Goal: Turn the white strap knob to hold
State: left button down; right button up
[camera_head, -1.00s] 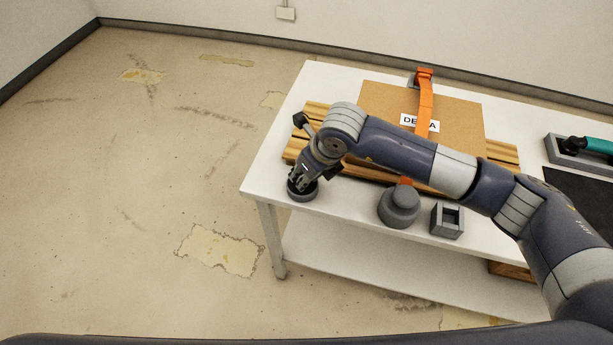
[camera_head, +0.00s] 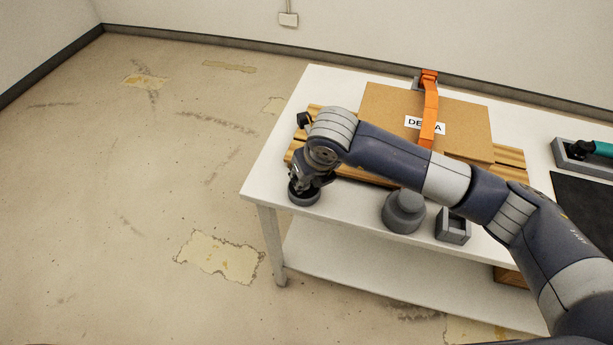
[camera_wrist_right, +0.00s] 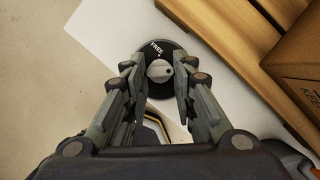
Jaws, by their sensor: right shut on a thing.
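The white strap knob (camera_wrist_right: 159,70) sits on a round dark base at the table's near left corner. The base (camera_wrist_right: 160,45) is marked FREE, and a small dot shows below the word. My right gripper (camera_wrist_right: 161,78) reaches over it, with one finger on each side of the knob, shut on it. In the head view the right gripper (camera_head: 308,184) is over the base (camera_head: 303,196) and hides the knob. The word HOLD is not visible. My left gripper is not in view.
A cardboard box (camera_head: 384,107) on a wooden pallet (camera_head: 510,156) has an orange strap (camera_head: 430,115) across it. A grey round block (camera_head: 403,213) and a square grey holder (camera_head: 453,227) stand at the white table's (camera_head: 265,176) front edge. A teal-handled tool (camera_head: 602,148) lies at right.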

jog(key=o, duration=1.1)
jog(key=shift+c, duration=0.2)
jog(key=shift+r, duration=0.15)
jog(key=v, duration=1.1)
jog(key=shift+r, duration=0.4)
jog(key=shift+s+f, duration=0.1)
jog(key=shift+s, duration=0.05)
